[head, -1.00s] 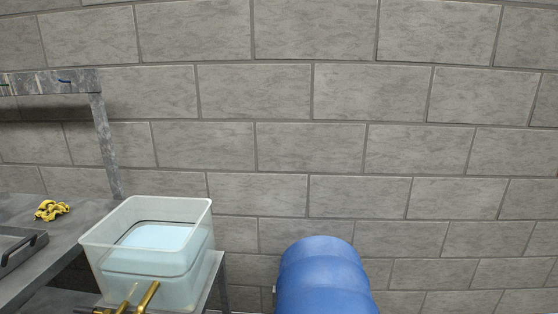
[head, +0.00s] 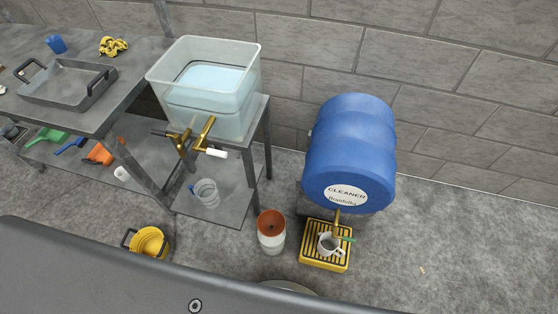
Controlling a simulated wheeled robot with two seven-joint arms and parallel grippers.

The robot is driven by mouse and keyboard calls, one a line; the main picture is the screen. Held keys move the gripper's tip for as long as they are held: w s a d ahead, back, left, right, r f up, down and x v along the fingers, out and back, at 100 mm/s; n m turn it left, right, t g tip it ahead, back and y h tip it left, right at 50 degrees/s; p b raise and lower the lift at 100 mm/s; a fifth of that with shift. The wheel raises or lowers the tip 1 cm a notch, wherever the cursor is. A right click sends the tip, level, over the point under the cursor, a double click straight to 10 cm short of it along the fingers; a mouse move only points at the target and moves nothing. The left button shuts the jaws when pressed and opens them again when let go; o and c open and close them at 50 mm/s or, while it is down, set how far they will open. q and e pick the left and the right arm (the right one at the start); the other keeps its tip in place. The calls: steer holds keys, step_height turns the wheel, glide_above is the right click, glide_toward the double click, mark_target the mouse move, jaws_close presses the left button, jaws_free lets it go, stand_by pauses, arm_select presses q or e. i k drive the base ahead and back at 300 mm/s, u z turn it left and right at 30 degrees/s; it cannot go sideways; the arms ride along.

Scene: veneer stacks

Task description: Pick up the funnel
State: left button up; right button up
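I cannot tell for certain which thing is the funnel. A small orange piece (head: 100,154) with a flared shape lies on the lower shelf at the left, beside a blue piece (head: 71,145) and a green piece (head: 46,138). A white container (head: 271,241) on the floor has a round orange-brown top (head: 271,223), which could be a funnel mouth or its own inside. A yellow ribbed vessel (head: 150,241) with a dark handle is on the floor at lower left. Neither of my grippers shows.
A clear tub (head: 215,103) with brass taps stands on a small table (head: 262,108); a clear jug (head: 206,192) is below. A blue drum (head: 348,150) labelled CLEANER is above a yellow grate (head: 322,261) holding a white mug (head: 331,245). A grey tray (head: 62,92) is on the bench. Floor at right is mostly clear.

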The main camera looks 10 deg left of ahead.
mark_target(271, 222)
steer(key=z, duration=2.5)
steer(key=k, duration=2.3)
steer(key=u, duration=2.4)
